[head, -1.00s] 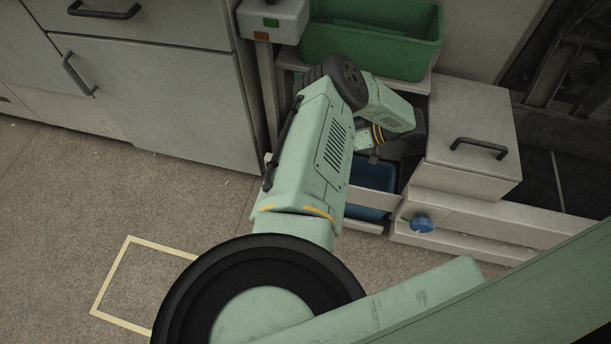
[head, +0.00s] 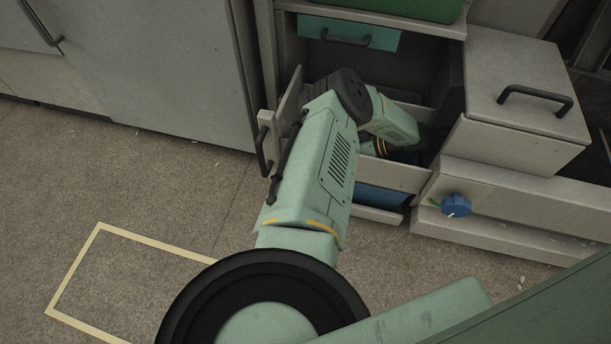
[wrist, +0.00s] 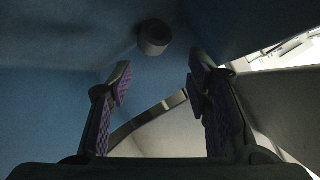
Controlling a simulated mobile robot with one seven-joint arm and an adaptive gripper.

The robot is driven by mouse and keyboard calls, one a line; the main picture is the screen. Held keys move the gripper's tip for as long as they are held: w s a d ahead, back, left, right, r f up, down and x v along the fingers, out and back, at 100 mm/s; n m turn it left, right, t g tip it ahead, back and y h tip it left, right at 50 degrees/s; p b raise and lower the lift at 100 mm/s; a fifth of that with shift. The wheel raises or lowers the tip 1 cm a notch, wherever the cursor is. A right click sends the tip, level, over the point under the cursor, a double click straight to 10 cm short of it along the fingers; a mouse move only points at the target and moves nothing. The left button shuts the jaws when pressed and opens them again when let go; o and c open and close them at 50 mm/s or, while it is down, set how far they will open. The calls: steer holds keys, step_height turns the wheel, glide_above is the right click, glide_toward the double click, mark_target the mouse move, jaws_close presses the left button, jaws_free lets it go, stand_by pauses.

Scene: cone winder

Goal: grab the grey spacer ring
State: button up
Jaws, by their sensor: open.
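The grey spacer ring (wrist: 153,37) appears in the wrist view as a small, short round piece against a dim blue surface, near the top middle. My gripper (wrist: 160,84) is open, with its two purple-padded fingers apart. The ring shows beyond the fingertips, slightly left of the middle between them, and does not appear to be touched. Nothing is clearly held between the fingers. In the head view my arm reaches down into an open drawer (head: 400,176) of the cabinet; the gripper and the ring are hidden there.
In the wrist view a pale rounded shape and a curved grey band (wrist: 148,118) lie beyond the fingers. A grey box with a black handle (head: 525,100) and a blue knob (head: 456,204) are to the right.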

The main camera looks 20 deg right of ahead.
steer(key=shift+w+a+f, duration=0.1)
steer(key=shift+f, duration=0.45)
steer(key=shift+b+x, duration=1.55)
steer(key=shift+x, duration=2.05)
steer(key=shift+c, duration=0.5)
steer(key=shift+f, duration=0.1)
steer(key=c, duration=0.5)
steer(key=shift+o, duration=0.2)
